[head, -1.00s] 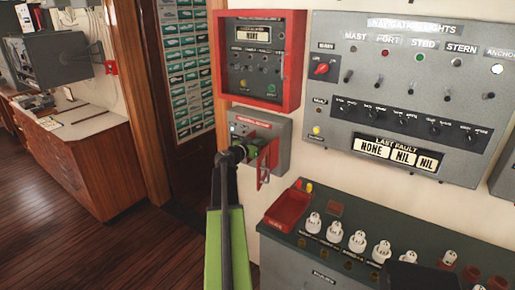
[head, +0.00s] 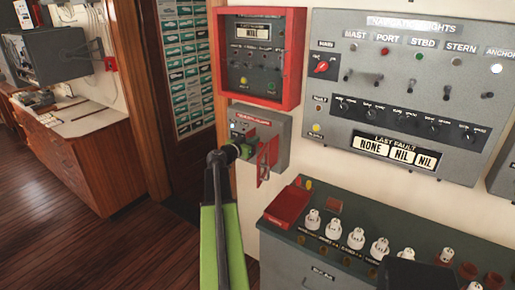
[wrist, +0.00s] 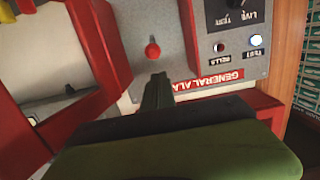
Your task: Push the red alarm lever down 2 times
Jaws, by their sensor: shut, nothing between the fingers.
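The grey general alarm box (head: 281,150) is on the wall below a red-framed panel. In the wrist view its face looks upside down, with a red "GENERAL ALARM" label (wrist: 222,80). The red alarm lever shows there as a red ball knob (wrist: 152,50) on the grey face, just beyond my fingertips. I cannot make out the knob in the head view. My gripper (wrist: 157,80) is shut and empty, pointing at the box with a small gap seen between tips and knob. In the head view my gripper (head: 242,150) is at the box's front.
A red hinged cover (head: 266,160) stands open beside the gripper; it also shows at the left of the wrist view (wrist: 95,50). A red-framed panel (head: 299,60) is above. A console with a red tray (head: 288,207) and several white knobs is below right.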

